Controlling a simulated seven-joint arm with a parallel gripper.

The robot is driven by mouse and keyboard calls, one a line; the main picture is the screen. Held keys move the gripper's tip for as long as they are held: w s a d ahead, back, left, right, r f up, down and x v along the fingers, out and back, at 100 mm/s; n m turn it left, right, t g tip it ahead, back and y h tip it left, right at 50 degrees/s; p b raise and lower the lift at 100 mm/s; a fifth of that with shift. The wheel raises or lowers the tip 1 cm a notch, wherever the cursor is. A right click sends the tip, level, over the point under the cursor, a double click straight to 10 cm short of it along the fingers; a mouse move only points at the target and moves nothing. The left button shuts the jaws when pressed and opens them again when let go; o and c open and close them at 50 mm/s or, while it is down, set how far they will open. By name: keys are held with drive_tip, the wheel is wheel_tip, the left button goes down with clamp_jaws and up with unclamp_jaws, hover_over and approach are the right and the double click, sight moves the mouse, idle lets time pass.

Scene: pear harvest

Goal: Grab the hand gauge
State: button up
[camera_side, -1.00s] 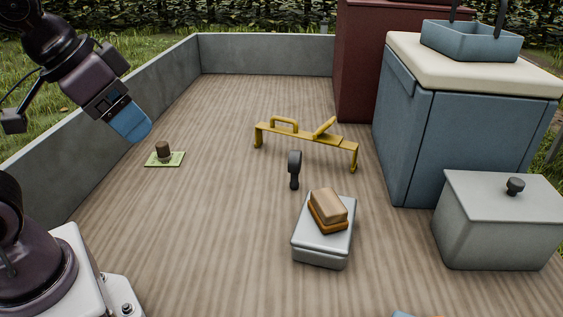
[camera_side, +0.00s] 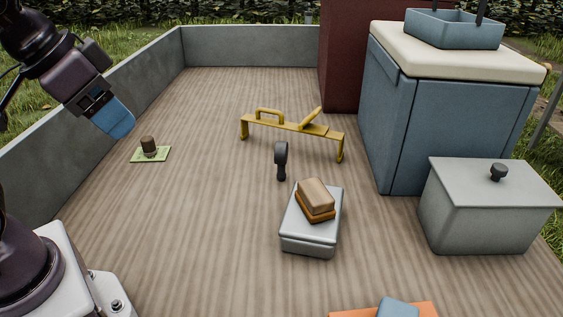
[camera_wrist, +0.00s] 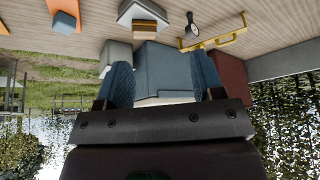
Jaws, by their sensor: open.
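The hand gauge (camera_side: 281,160) is a small dark tool with a rounded head and a short handle. It is on the wooden deck near the middle of the side view. In the wrist view it shows a pale round face (camera_wrist: 192,29) near the top. My gripper (camera_side: 117,125) has blue fingers and is raised at the upper left, well away from the gauge. In the wrist view the two blue fingers of my gripper (camera_wrist: 163,85) are spread apart, with nothing held between them.
A yellow frame with handles (camera_side: 292,124) stands just behind the gauge. A grey box (camera_side: 308,240) bearing a tan-and-orange block (camera_side: 315,198) is in front. A blue cabinet (camera_side: 440,130) and a lidded grey bin (camera_side: 480,215) stand right. A green pad (camera_side: 137,157) with a brown knob lies left.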

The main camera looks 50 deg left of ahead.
drive_tip(key=w+a+f+m+g+y, duration=0.6)
drive_tip(key=w+a+f+y, duration=0.1)
drive_tip(key=w+f, duration=0.55)
drive_tip(key=m+t+y, duration=0.5)
drive_tip(key=m+t, duration=0.9)
drive_tip(key=m, duration=0.7)
hover_over(280, 150)
drive_tip(key=f, duration=0.4)
drive_tip(key=s+f, duration=0.1)
drive_tip(key=f, duration=0.1)
drive_tip(key=shift+d+f, duration=0.1)
drive_tip(key=shift+f, duration=0.3)
drive_tip(key=shift+w+d+f+m, duration=0.1)
drive_tip(key=shift+w+d+m, duration=0.1)
drive_tip(key=shift+m, duration=0.2)
wheel_tip(280, 150, down, 7)
drive_tip(key=shift+r, duration=0.1)
drive_tip(key=shift+x, duration=1.15)
drive_tip(key=shift+w+a+r, duration=0.1)
drive_tip(key=shift+w+a, duration=0.15)
drive_tip(key=shift+w, duration=0.05)
drive_tip(key=shift+c, duration=0.3)
